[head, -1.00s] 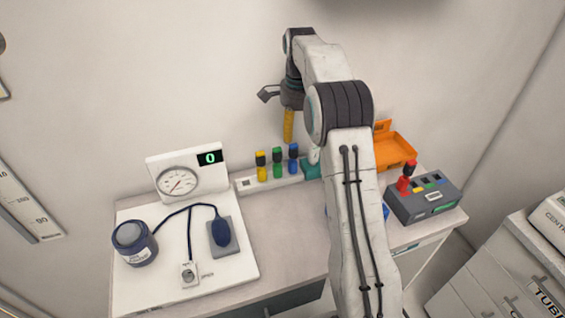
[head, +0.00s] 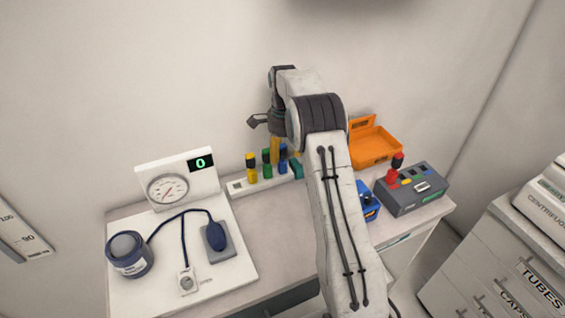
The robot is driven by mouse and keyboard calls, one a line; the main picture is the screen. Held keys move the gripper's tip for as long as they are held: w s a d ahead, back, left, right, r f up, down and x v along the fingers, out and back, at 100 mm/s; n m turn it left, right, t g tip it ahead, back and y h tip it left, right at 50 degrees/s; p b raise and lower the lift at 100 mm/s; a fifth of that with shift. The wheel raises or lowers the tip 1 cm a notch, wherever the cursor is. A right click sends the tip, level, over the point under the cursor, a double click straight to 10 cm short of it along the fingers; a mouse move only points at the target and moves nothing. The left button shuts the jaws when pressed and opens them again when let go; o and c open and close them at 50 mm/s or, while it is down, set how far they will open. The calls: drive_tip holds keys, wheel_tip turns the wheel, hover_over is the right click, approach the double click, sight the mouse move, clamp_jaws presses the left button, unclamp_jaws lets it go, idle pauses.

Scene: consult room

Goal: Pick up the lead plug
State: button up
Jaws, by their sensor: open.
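A yellow plug (head: 251,170), a green plug (head: 267,165) and a blue plug (head: 283,160) stand upright in a white rack (head: 240,187) at the back of the desk. A red plug (head: 394,170) stands tilted in a grey box (head: 415,192) at the right. My gripper (head: 267,135) is open, above and just in front of the rack in this view. A yellow strip beneath it overlaps the view near the green and blue plugs. Its fingertips are partly hidden, and I cannot tell its height above the plugs.
An orange tray (head: 372,150) and a blue item (head: 368,203) lie right of my arm. Drawers (head: 490,255) stand at the lower right.

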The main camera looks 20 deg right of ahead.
sight(283, 161)
drive_tip(key=shift+w+f+p, duration=0.15)
drive_tip(key=shift+f+p, duration=0.25)
drive_tip(key=shift+f, duration=0.9)
drive_tip(key=shift+w+f+p, duration=0.1)
drive_tip(key=shift+f+p, duration=0.3)
drive_tip(key=shift+f, duration=0.9)
clamp_jaws()
